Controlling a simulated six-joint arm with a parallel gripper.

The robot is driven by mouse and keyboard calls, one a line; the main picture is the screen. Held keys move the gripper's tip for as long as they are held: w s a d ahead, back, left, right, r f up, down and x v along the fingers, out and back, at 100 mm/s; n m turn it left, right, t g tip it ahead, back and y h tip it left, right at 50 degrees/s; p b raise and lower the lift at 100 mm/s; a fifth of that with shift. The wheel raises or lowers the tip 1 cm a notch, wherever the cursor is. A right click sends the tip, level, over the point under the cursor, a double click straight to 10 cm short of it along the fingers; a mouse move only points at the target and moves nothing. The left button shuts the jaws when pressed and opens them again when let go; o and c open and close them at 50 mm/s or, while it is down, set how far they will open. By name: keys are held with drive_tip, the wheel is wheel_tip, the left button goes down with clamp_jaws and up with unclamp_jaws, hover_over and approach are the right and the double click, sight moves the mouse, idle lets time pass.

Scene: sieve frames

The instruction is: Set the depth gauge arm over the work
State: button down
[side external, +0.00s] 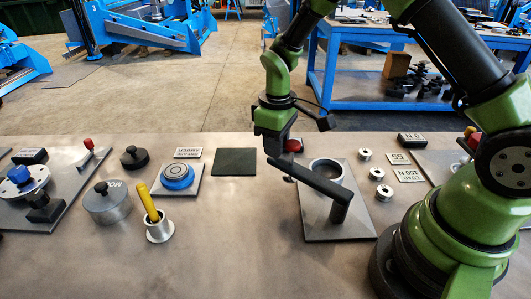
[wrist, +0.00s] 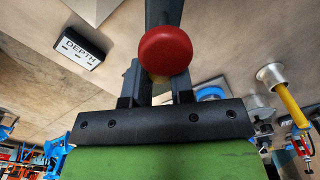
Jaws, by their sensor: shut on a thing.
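The depth gauge arm (side external: 315,180) is a dark bar on an upright post at the front right of a grey base plate (side external: 340,228). It reaches back and left from the post, to the left of an open metal ring (side external: 314,170) on that plate. A red knob (side external: 294,145) shows at the bar's far end, and large in the wrist view (wrist: 165,50) between my fingertips. My gripper (side external: 271,146) is shut at this end of the gauge arm; the exact contact is partly hidden. A small dark disc (side external: 289,178) shows below the bar.
Left of the plate are a dark green pad (side external: 234,162), a blue-ringed stand (side external: 177,176), a cup with a yellow rod (side external: 160,232) and a knobbed metal block (side external: 106,206). Several small metal rings and labels lie right. The black DEPTH block (wrist: 83,47) shows in the wrist view.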

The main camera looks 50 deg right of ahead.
drive_tip(key=s+d+m, duration=0.4)
drive_tip(key=d+m, duration=0.5)
drive_tip(key=d, duration=0.3)
drive_tip(key=shift+s+m, duration=0.2)
drive_tip(key=shift+m, duration=0.1)
drive_tip(key=shift+d, duration=0.1)
drive_tip(key=c, duration=1)
unclamp_jaws()
wheel_tip(320, 180, up, 10)
